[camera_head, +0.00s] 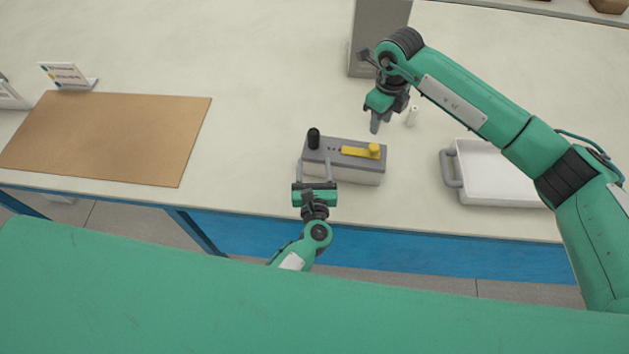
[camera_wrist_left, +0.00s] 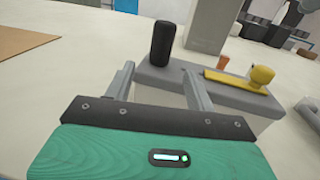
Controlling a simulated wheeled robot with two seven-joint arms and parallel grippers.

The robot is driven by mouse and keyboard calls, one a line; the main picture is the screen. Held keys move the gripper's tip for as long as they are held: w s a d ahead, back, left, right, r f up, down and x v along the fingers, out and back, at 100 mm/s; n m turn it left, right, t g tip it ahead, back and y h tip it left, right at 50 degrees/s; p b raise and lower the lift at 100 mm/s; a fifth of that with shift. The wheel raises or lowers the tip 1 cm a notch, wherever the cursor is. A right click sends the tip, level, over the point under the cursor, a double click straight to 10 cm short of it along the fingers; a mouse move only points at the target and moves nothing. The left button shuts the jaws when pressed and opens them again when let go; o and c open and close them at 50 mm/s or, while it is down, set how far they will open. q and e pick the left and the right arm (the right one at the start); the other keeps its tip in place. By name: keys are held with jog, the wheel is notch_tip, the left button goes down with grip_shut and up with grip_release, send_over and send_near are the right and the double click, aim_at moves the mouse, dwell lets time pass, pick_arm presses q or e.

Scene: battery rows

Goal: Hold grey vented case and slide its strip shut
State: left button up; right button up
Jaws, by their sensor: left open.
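The grey vented case (camera_head: 320,168) sits near the table's front edge; it also shows in the left wrist view (camera_wrist_left: 240,100). A black cylinder (camera_head: 313,139) stands at its left end. A yellow strip (camera_head: 355,152) with a round yellow knob (camera_head: 374,149) lies along its top, toward the right, with small dark marks on the top left of it. My left gripper (camera_head: 315,168) is open at the case's front left, its fingers pointing at the case and nothing visibly gripped. My right gripper (camera_head: 376,124) points down behind the case, above the table; its finger gap is unclear.
A small white cylinder (camera_head: 412,117) stands behind the case. A white tray (camera_head: 500,172) with a grey handle lies to the right. A tall grey block (camera_head: 380,35) stands at the back. A brown board (camera_head: 105,135) and a small sign (camera_head: 68,75) are at left.

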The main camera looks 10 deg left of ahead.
aim_at(314, 148)
pick_arm(q)
jog(key=w, duration=0.2)
jog(key=w+a, duration=0.1)
jog(key=w, duration=0.5)
jog(key=shift+a, duration=0.25)
grip_shut()
dwell(0.6)
